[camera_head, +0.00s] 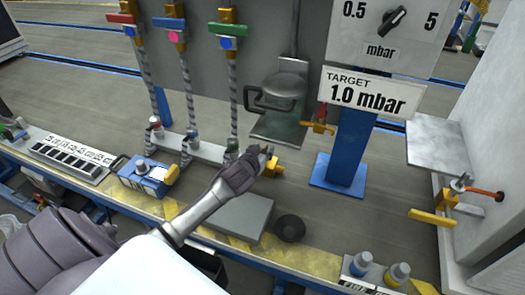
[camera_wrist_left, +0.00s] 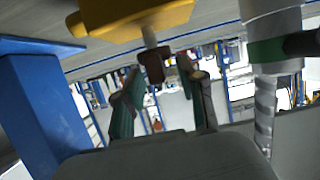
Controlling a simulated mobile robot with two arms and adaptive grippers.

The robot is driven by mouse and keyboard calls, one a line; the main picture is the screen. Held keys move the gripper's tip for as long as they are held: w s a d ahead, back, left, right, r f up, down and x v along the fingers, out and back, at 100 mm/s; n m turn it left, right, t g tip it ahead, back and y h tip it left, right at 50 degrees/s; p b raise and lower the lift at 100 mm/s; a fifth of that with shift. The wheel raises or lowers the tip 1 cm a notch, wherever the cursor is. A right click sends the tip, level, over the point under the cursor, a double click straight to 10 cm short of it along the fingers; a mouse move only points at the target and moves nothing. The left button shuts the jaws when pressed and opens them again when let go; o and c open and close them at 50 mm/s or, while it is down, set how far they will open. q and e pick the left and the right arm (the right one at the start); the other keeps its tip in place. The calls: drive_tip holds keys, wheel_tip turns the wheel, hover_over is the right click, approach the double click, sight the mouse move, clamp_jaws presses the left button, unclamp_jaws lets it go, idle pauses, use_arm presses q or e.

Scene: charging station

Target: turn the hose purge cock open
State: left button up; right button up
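My left gripper (camera_head: 266,156) reaches in from the lower left, just beside a small yellow cock (camera_head: 275,168) over the bench. In the left wrist view, its two dark green fingers (camera_wrist_left: 163,98) stand apart. A yellow handle (camera_wrist_left: 135,18) with a pale stem and brown block is just ahead of them, the block near the gap. I cannot tell whether the fingers touch it. A brass cock with a red lever (camera_head: 319,121) is by the blue post. Another brass cock with a yellow lever (camera_head: 432,217) joins an orange hose (camera_head: 485,193) at the right. No label tells which is the purge cock. My right gripper is out of view.
Three braided hoses (camera_head: 187,90) hang from colored valves at the left. A green canister (camera_head: 281,106) hangs behind the gripper. A blue post (camera_head: 347,150) and grey shelf (camera_head: 437,144) stand right. A grey box (camera_head: 240,216) and black knob (camera_head: 289,228) lie in front.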

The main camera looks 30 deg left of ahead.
use_arm(q)
drive_tip(key=v, duration=1.2)
